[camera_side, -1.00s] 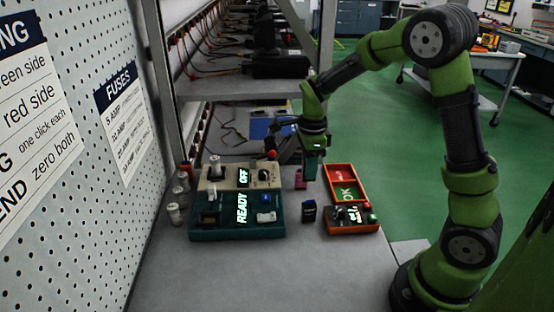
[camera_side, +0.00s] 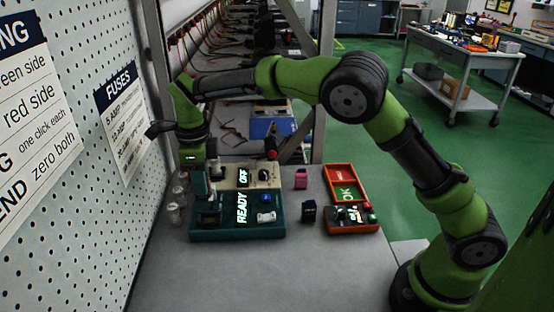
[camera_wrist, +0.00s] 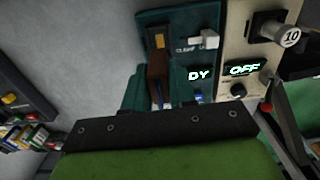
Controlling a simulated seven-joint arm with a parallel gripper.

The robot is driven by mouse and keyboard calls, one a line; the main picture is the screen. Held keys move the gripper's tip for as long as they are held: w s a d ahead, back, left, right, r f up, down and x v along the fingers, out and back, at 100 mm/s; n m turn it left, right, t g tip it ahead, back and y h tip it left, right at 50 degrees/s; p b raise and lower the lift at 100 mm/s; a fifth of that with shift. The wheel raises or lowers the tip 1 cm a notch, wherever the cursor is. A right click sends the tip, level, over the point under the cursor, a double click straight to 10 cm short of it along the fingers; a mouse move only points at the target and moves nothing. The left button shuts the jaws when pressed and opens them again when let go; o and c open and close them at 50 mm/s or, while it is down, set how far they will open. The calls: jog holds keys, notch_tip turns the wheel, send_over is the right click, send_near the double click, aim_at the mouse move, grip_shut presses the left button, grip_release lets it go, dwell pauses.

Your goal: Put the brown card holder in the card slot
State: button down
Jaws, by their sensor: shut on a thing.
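My gripper (camera_side: 203,190) is at the left end of the teal unit (camera_side: 240,236), pointing down. In the wrist view its teal fingers (camera_wrist: 157,84) are shut on the brown card holder (camera_wrist: 157,66). The holder reaches toward the dark slot area with a yellowish mark (camera_wrist: 159,42) on the teal unit (camera_wrist: 190,20). I cannot tell whether the holder's far end is inside the slot or just above it. In the side view the holder is mostly hidden by the fingers. The teal unit's display reads READY.
A beige unit (camera_side: 224,174) showing OFF stands behind the teal one. Pink (camera_side: 301,178) and dark blue (camera_side: 309,211) holders stand to the right, beside an orange-framed tray (camera_side: 353,229). Small jars (camera_side: 174,212) and a pegboard wall (camera_side: 100,190) are close on the left. The front bench is clear.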

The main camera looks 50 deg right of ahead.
jog(key=shift+s+f, duration=0.1)
jog(key=shift+f, duration=2.7)
jog(key=shift+f, duration=1.2)
dwell(0.9)
jog(key=shift+c, duration=2.3)
grip_release()
jog(key=shift+r, duration=3.5)
